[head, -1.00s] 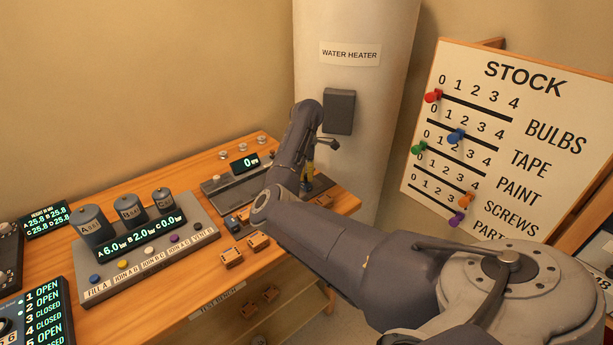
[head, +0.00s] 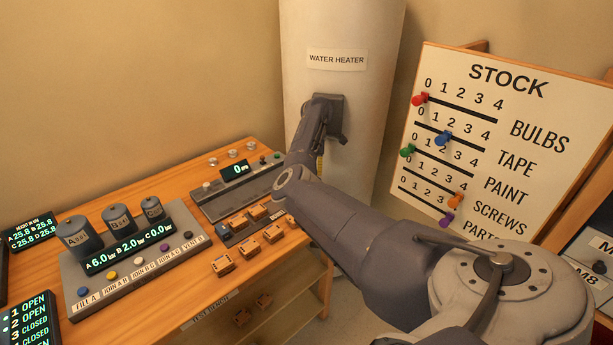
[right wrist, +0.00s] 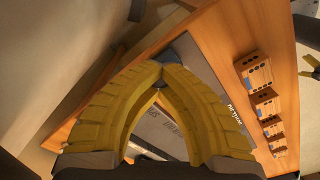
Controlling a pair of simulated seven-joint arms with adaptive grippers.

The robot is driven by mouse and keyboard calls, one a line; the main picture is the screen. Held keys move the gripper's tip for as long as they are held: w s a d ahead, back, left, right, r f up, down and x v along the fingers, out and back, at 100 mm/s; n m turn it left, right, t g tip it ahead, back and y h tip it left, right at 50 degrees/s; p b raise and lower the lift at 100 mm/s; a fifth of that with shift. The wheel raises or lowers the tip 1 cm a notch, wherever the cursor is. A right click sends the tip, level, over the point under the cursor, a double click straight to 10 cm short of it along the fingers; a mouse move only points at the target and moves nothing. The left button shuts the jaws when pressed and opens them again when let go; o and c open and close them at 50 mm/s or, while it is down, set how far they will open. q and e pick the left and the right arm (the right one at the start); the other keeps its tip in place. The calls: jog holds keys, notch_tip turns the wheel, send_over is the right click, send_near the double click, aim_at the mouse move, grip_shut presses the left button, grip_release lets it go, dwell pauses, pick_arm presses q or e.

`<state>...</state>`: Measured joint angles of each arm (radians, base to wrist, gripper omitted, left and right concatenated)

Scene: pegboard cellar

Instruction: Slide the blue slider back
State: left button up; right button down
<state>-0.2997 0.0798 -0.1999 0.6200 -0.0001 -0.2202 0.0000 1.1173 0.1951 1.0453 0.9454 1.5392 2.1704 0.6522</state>
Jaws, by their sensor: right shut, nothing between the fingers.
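A blue slider knob (head: 443,138) sits part-way along the TAPE slot of the STOCK board (head: 540,85), well to the right of my right gripper. A small blue-grey block (head: 223,231) is also on the bench device (head: 210,205); I cannot tell whether it slides. My right gripper (head: 320,165) is over the bench's far right end by the water heater, mostly hidden behind my arm. My left gripper is not in view.
The water heater (head: 335,30) stands right behind my right wrist. Several small orange-brown blocks (head: 222,264) lie along the bench's front right. A panel with labelled tanks (head: 72,233) and buttons is to the left. Red, green, orange and purple knobs are on the board.

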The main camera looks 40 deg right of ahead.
jog(key=shift+d+r, duration=0.1)
jog(key=shift+d, duration=0.15)
jog(key=c, duration=1.3)
grip_release()
notch_tip(320, 180, up, 12)
